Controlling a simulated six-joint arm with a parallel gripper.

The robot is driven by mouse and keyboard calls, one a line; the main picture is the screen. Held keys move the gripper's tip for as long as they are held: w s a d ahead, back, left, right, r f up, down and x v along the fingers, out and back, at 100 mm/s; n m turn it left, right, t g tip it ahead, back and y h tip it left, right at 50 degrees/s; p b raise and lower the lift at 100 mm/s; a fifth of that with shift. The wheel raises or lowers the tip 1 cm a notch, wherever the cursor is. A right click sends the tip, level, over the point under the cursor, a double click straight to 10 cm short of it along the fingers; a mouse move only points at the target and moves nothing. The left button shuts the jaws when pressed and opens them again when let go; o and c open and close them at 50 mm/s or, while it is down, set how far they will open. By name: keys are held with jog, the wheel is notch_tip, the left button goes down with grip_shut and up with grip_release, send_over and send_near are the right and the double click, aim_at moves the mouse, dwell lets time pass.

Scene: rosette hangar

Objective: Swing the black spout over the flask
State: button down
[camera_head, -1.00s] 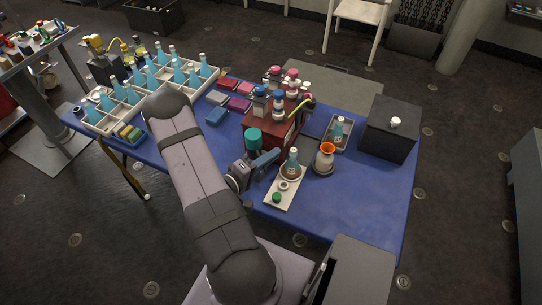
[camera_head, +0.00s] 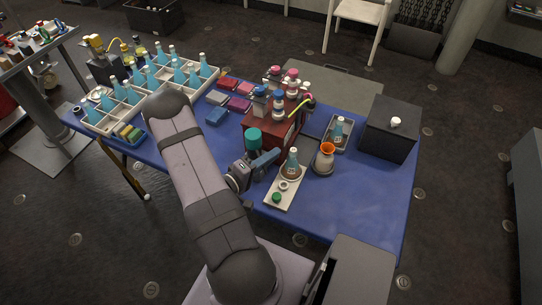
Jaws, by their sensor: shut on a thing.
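The flask (camera_head: 292,166), clear with blue liquid in its neck, stands upright on a cream tray (camera_head: 277,206) near the table's front edge. My gripper (camera_head: 271,160) is just left of the flask's neck, low over the blue table. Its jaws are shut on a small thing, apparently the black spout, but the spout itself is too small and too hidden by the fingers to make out. A teal-capped bottle (camera_head: 253,138) stands right behind my gripper. I cannot tell whether the spout belongs to it.
A red-brown rack (camera_head: 267,137) of bottles stands behind. An orange-rimmed grey vessel (camera_head: 324,158) is right of the flask. A black box (camera_head: 389,140) and a small tray with another flask (camera_head: 339,130) are farther right. The blue table's front right is clear.

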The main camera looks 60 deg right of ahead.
jog(key=n+t, duration=0.1)
jog(key=t, duration=0.1)
jog(key=d+n+t, duration=0.2)
jog(key=n+t, duration=0.1)
jog(key=shift+s+d+t+h, duration=0.15)
jog(key=shift+d+t+h, duration=0.15)
jog(key=shift+h, duration=0.1)
jog(key=shift+d+n+t, duration=0.15)
jog(key=shift+n+t, duration=0.25)
jog(key=shift+t, duration=0.1)
jog(key=c, duration=1.9)
grip_release()
